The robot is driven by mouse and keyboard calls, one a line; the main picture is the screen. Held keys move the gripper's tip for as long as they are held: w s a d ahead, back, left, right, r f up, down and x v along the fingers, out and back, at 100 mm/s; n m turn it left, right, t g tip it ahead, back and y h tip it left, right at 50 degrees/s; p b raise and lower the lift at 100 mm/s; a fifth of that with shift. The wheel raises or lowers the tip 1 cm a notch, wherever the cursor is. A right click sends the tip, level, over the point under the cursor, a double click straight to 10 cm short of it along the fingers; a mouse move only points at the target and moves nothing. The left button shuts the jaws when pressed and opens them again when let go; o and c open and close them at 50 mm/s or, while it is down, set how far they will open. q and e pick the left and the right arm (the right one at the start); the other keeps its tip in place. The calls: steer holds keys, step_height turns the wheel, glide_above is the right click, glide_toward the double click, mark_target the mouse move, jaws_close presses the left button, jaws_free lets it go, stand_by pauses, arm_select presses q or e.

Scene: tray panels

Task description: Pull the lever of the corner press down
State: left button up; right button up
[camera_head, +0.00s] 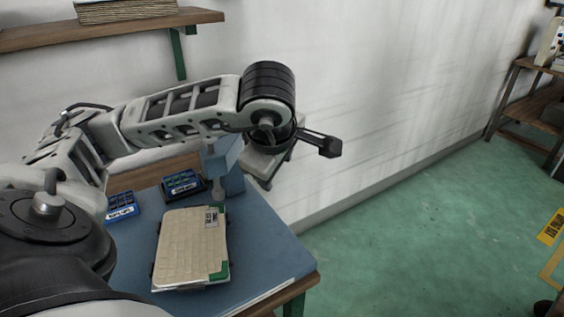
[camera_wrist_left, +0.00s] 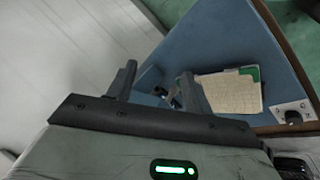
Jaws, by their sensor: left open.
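The corner press (camera_head: 229,168) is a blue upright body with a pale grey ram, standing at the back of the blue table against the wall. Its lever cannot be made out; my left wrist and gripper cover the top of the press in the head view. A beige ribbed panel (camera_head: 189,248) with green corners lies in front of the press; it also shows in the left wrist view (camera_wrist_left: 228,93). My left gripper (camera_head: 268,172) is beside the press head, to its right. In the left wrist view its two fingers (camera_wrist_left: 158,82) are apart, with nothing clearly between them.
Two small blue-and-black bins (camera_head: 183,184) (camera_head: 121,206) stand left of the press on the blue table (camera_head: 262,255). The white wall (camera_head: 385,110) is close behind my wrist. A wooden shelf (camera_head: 40,38) hangs above. Green floor (camera_head: 430,240) lies open at right.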

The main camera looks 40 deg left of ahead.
arm_select(q)
steer(key=s+d+r+p, duration=0.1)
steer(key=d+r+p, duration=0.1)
steer(key=s+d+r+p, duration=0.1)
steer(key=d, duration=0.1)
steer(key=shift+s, duration=0.35)
arm_select(e)
steer(key=shift+d+r+n, duration=0.3)
steer(key=shift+d+r, duration=0.05)
steer(key=shift+r, duration=0.2)
steer(key=shift+f, duration=0.1)
